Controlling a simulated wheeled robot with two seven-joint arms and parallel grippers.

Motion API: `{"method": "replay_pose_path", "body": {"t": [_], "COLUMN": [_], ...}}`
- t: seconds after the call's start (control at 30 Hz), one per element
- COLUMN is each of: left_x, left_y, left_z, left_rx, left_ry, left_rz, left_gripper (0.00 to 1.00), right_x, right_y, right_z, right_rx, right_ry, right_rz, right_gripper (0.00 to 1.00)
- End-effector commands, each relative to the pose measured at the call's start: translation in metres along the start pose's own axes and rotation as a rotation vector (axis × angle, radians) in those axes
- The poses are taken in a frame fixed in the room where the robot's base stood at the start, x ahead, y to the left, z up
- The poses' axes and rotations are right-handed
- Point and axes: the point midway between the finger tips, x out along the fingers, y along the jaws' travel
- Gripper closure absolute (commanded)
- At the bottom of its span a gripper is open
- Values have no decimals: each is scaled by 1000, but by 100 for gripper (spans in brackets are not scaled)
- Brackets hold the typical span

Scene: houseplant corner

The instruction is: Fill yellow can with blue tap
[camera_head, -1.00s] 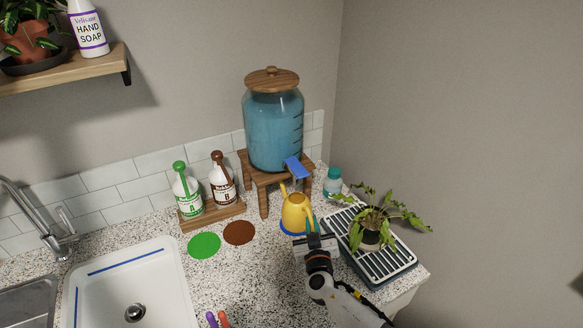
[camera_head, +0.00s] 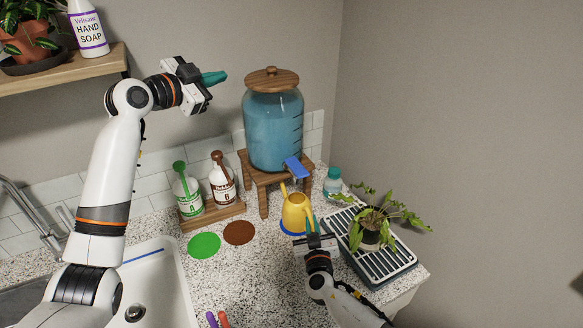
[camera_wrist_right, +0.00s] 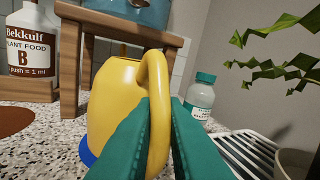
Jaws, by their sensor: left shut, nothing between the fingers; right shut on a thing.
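The yellow can (camera_head: 295,211) stands upright on a blue round mark (camera_head: 287,233) on the counter, below the blue tap (camera_head: 294,167). The tap is on a glass jar (camera_head: 273,130) of blue liquid on a wooden stand (camera_head: 263,179). My right gripper (camera_head: 314,226) is shut on the can's handle (camera_wrist_right: 158,110); its teal fingers are on both sides of the handle in the right wrist view. My left gripper (camera_head: 222,77) is shut and empty, raised in the air left of the jar. I cannot see the can's inside.
Two plant food bottles (camera_head: 188,193) (camera_head: 222,182) stand on a wooden tray left of the stand. A small teal-capped bottle (camera_head: 332,183) and a plant on a drying rack (camera_head: 385,258) are on the right. A sink (camera_head: 170,290) is at front left.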

Motion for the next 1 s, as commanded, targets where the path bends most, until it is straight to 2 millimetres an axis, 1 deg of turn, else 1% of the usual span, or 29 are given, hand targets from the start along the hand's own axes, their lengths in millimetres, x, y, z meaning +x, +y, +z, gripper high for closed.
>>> {"method": "replay_pose_path", "body": {"t": [0.03, 0.1, 0.2, 0.3, 0.4, 0.5, 0.57, 0.87, 1.0], "left_x": [9, 16, 20, 18, 16, 14, 13, 13, 18], "left_y": [-28, -62, -104, -136, -158, -169, -172, -173, -175], "left_z": [-10, -23, -41, -58, -68, -74, -76, -76, -75], "left_rx": [-50, -122, -234, -347, -432, -483, -498, -502, -503], "left_ry": [6, 10, 6, -6, -19, -27, -31, -32, -33], "left_rz": [-77, -176, -297, -388, -447, -479, -488, -489, -489], "left_gripper": [100, 100, 100, 100, 100, 100, 100, 100, 100], "right_x": [0, 0, 0, 0, 0, 0, 0, 0, 0], "right_y": [0, 0, 0, 0, 0, 0, 0, 0, 0], "right_z": [0, 0, 1, 1, 1, 1, 1, 1, 1], "right_rx": [0, 0, 0, 0, 0, 0, 0, 0, 0], "right_ry": [-1, -1, -1, -1, -1, -1, -1, -1, -1], "right_rz": [0, 0, 0, 0, 0, 0, 0, 0, 0], "right_gripper": [100, 100, 100, 100, 100, 100, 100, 100, 100]}}
